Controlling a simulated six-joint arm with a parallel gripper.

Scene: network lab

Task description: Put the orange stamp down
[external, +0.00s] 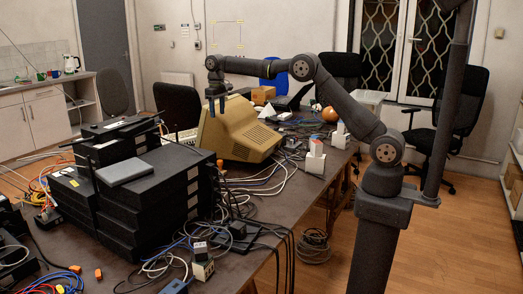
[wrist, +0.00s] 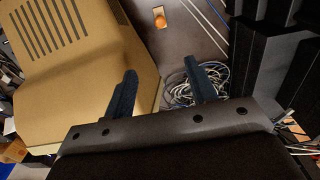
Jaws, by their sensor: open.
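The orange stamp (wrist: 159,17) stands on the dark table top (wrist: 190,40) near the top of the wrist view, apart from my gripper. A small orange thing that looks like the same stamp (external: 220,163) shows in the external view, between the beige monitor and the black boxes. My gripper (external: 217,108) points down above the table, well above the stamp. In the wrist view my gripper (wrist: 161,72) has its two dark fingers spread, with nothing between them.
The beige monitor (external: 240,130) stands right beside my gripper's lower side. Stacked black boxes (external: 150,200) stand at the left. Tangled cables (wrist: 205,80) lie on the table. A narrow bare strip of table surrounds the stamp.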

